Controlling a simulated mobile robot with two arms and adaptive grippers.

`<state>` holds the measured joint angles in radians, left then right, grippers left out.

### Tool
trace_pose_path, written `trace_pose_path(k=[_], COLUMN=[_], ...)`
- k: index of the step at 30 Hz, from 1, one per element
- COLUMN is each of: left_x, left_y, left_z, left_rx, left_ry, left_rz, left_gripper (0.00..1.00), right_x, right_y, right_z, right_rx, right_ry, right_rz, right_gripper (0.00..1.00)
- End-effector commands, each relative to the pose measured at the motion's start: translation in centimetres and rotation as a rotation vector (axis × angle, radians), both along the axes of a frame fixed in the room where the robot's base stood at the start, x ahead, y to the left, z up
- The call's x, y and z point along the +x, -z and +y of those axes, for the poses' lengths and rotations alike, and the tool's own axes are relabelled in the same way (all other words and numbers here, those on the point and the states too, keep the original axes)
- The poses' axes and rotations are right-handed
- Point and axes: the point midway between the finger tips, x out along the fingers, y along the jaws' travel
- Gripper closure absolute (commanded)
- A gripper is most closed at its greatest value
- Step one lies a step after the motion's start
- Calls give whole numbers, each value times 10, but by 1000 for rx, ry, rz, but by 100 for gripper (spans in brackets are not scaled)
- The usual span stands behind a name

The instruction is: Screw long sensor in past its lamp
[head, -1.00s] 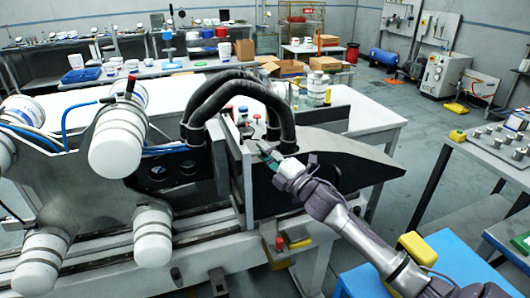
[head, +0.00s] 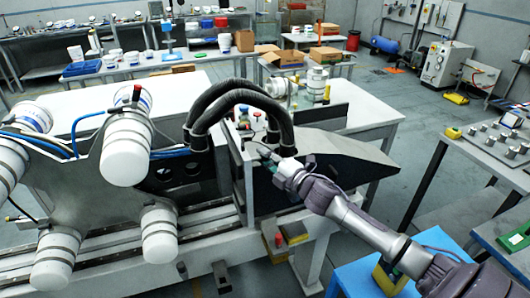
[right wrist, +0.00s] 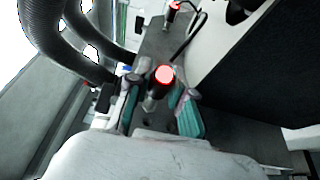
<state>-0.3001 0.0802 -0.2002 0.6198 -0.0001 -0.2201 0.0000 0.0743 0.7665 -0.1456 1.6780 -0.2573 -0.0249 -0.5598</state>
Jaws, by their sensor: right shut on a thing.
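My right gripper (head: 269,161) is at the dark machine housing (head: 325,150), beside the black hoses. The right wrist view shows its teal fingers (right wrist: 158,110) on either side of a sensor (right wrist: 153,100) with a dark body and a red lit lamp end. The gripper is shut on it. A second sensor (right wrist: 172,8) with a red lit end and a black cable stands farther along the same grey plate (right wrist: 155,45). I cannot tell from the picture which is the longer one. The hole under the held sensor is hidden. My left gripper is not in view.
Thick black hoses (head: 228,100) arch close to the left of my right gripper. White rollers (head: 122,155) fill the left. A blue stand (head: 360,280) is at the bottom right.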

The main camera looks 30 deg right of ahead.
Motion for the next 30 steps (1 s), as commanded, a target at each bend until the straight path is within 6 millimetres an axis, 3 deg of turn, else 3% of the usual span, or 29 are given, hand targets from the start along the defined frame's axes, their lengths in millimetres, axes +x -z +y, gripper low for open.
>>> trace_pose_path(k=[5, 6, 10, 22, 30], left_x=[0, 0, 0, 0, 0], left_y=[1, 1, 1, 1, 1], left_z=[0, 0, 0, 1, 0], left_rx=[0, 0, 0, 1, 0], left_ry=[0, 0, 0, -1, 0], left_rz=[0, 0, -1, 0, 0], left_gripper=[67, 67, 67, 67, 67], right_x=[0, 0, 0, -7, -52], right_y=[1, 1, 1, 2, 5], right_z=[0, 0, 0, -1, -8], right_rx=[0, 0, 0, 0, 0], right_ry=[1, 1, 1, 1, 1], right_rz=[0, 0, 0, 1, 4], right_gripper=[100, 72, 52, 52, 52])
